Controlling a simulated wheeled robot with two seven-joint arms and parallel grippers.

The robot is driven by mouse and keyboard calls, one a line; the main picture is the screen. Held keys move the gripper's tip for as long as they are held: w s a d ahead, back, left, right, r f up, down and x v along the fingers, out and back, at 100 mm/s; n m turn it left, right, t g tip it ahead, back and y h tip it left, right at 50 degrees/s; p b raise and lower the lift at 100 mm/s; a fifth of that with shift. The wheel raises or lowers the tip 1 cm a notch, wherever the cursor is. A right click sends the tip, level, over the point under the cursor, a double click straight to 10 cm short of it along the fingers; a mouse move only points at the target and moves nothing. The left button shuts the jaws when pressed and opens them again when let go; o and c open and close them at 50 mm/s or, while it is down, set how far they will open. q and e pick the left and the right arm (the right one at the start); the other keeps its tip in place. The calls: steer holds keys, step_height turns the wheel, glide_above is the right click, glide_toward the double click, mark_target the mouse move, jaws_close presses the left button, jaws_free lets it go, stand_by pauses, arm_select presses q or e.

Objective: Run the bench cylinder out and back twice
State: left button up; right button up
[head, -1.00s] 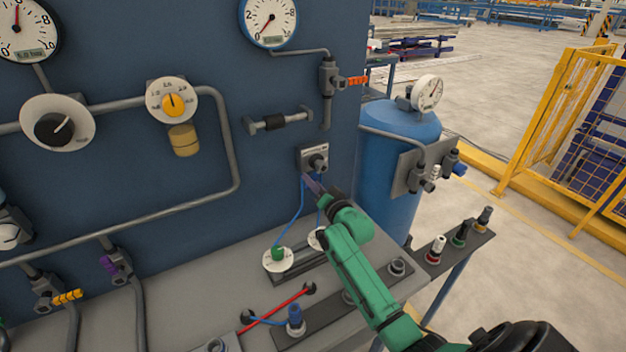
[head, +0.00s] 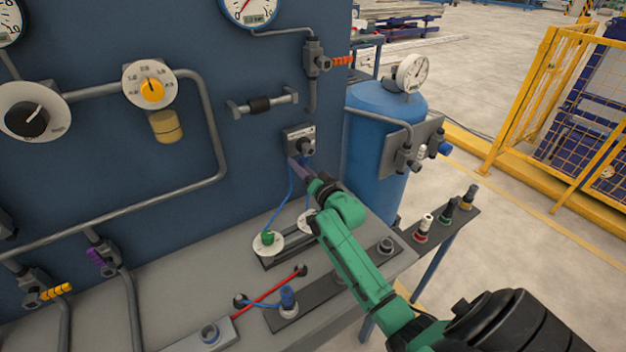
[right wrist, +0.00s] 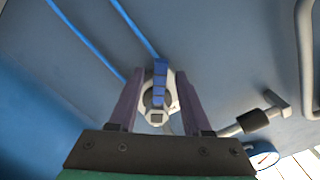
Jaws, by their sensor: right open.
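A small grey valve box (head: 296,136) with a dark knob is on the blue panel, and blue tubes run down from it. The bench cylinder (head: 285,252) appears to be the low dark unit below, with a white disc and green fitting (head: 267,238) at its left end. My right gripper (head: 297,166) is just below the valve, its fingers open. In the right wrist view its fingers (right wrist: 157,76) stand either side of a blue ridged lever (right wrist: 160,84) on a pale round base. I cannot tell whether they touch it. My left gripper is out of view.
A blue tank (head: 378,150) with a gauge stands right of the panel. A pipe with an orange-handled valve (head: 318,58) is above. Blue (head: 288,298) and white-topped (head: 424,226) fittings stand on the bench and side shelf. The bench front is partly clear.

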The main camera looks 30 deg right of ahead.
steer(key=s+b, duration=0.2)
steer(key=s, duration=1.1)
steer(key=shift+s+a, duration=0.15)
steer(key=shift+s, duration=0.15)
steer(key=shift+c, duration=0.2)
